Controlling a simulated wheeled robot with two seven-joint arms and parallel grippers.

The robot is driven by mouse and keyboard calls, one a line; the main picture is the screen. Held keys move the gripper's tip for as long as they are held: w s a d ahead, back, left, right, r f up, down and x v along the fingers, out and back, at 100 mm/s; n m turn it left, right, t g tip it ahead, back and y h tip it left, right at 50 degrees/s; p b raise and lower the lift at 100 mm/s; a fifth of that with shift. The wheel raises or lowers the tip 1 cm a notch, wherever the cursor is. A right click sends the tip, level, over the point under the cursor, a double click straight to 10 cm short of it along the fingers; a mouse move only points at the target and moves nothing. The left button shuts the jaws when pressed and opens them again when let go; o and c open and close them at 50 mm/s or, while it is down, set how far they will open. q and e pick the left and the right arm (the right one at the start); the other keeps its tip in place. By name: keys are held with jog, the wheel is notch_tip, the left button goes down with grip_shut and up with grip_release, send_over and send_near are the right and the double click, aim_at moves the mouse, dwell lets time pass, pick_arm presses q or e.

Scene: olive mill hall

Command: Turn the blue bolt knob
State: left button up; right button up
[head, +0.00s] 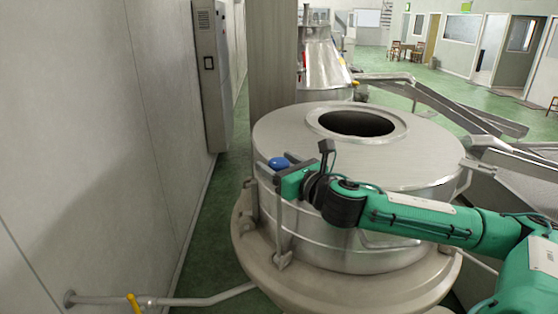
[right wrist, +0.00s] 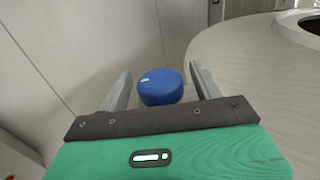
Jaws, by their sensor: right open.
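The blue bolt knob (head: 279,163) sits at the left edge of the large steel vat's lid in the head view. In the right wrist view the blue knob (right wrist: 160,86) is round with a small white mark on top, and it shows between the two grey fingers. My right gripper (head: 281,167) reaches it from the right in the head view. In the right wrist view the right gripper (right wrist: 158,84) is open, one finger on each side of the knob. I cannot tell whether the fingers touch it. My left gripper is not in view.
The steel vat (head: 420,172) with a round opening (head: 357,123) fills the middle. A grey wall (head: 90,130) with a cabinet (head: 211,75) stands at the left. A pipe with a yellow handle (head: 134,303) runs low in front. A narrow green floor strip lies between wall and vat.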

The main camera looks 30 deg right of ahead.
jog(key=c, duration=1)
jog(key=shift+n+y, duration=0.3)
jog(key=shift+y, duration=0.2)
jog(key=shift+f+n+g+y+b, duration=0.1)
jog(key=shift+n+g+y+b, duration=0.35)
jog(key=shift+n+y, duration=1)
jog(key=shift+n+g+y, duration=0.55)
jog(key=shift+n+y, duration=0.05)
jog(key=shift+y, duration=0.6)
jog(key=shift+n+g+y, duration=0.5)
jog(key=shift+n+y, duration=0.05)
jog(key=shift+y, duration=0.9)
jog(key=o, duration=1)
